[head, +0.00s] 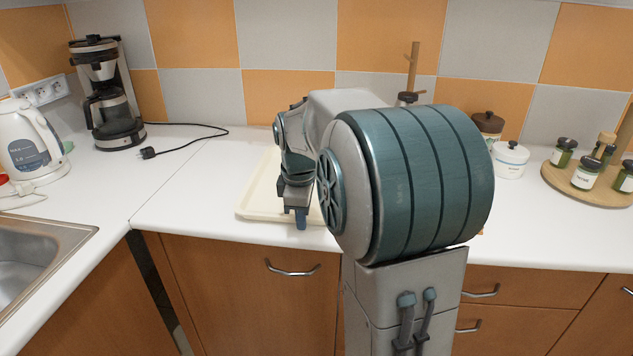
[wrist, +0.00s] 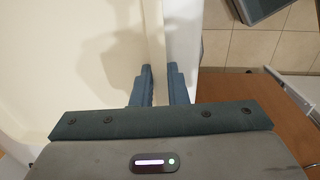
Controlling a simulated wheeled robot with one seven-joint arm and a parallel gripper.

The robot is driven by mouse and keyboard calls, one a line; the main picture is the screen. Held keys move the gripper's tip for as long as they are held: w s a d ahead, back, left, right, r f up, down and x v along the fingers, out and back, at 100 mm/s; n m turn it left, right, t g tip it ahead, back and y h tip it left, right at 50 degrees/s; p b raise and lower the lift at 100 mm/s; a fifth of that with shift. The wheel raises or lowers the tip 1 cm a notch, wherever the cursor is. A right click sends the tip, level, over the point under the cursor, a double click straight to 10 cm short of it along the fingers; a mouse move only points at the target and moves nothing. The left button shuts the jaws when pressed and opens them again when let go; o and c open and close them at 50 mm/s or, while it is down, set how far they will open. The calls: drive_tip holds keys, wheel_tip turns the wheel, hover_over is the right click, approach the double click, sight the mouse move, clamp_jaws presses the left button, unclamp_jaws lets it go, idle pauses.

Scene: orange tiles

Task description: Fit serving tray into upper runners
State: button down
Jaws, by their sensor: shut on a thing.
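The cream serving tray (head: 256,205) lies on the white worktop behind my arm, with its left part showing in the head view. In the wrist view the tray (wrist: 60,60) fills the left side, its straight rim running up the picture. My gripper (head: 301,222) points down at the tray's front edge. In the wrist view my gripper (wrist: 160,80) has one blue finger on each side of the rim and is shut on it. My arm hides the right part of the tray in the head view. I cannot make out the upper runners in either view.
A coffee maker (head: 107,95) with a loose black cable, a kettle (head: 32,143) and a sink (head: 35,255) are at the left. A white jar (head: 510,160) and a round board with spice jars (head: 590,185) stand at the right. Wooden cabinet fronts (head: 245,300) lie below the worktop.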

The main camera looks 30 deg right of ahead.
wheel_tip(320, 180, up, 12)
drive_tip(key=p, duration=1)
idle(0.9)
